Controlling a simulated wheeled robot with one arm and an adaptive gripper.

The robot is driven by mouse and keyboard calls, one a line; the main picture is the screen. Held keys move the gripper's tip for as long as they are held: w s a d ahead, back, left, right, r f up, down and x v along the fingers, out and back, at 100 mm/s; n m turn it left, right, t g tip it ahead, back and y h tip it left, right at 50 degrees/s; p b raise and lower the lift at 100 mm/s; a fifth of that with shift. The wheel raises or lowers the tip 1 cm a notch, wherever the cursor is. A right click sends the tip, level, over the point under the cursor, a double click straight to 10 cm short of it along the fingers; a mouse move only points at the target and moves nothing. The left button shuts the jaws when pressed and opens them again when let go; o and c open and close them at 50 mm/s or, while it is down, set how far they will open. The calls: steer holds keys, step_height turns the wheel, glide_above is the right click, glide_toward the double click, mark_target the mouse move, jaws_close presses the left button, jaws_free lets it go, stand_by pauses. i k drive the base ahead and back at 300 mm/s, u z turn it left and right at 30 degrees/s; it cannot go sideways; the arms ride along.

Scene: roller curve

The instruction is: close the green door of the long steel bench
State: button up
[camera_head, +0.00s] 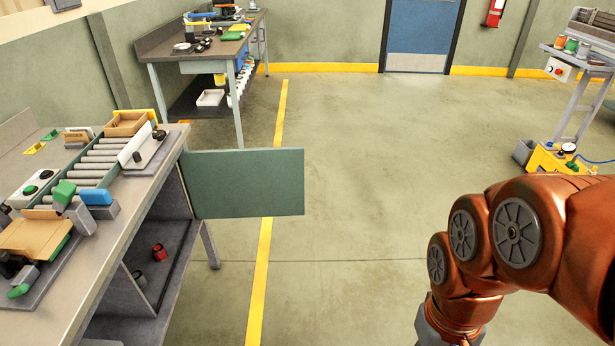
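The long steel bench (120,212) stands at the left, its top crowded with parts and a roller track. Its green door (246,183) stands wide open at the bench's far end, sticking out to the right over the floor. The open compartment (170,257) below the top shows small dark and red items inside. My copper-coloured arm (520,235) reaches in from the right edge and bends down out of the bottom of the picture. My gripper is not in view. The arm is well apart from the door, with bare floor between them.
A second bench (200,43) with tools stands behind the door. A yellow unit (553,158) and a grey stand (585,95) are at the far right. A blue door (418,32) is in the back wall. The floor (345,220) between door and arm is clear.

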mark_target(252, 183)
steer(key=z, duration=0.1)
steer(key=i, duration=5.3)
steer(key=u, duration=4.65)
steer(key=i, duration=1)
steer(key=z, duration=0.05)
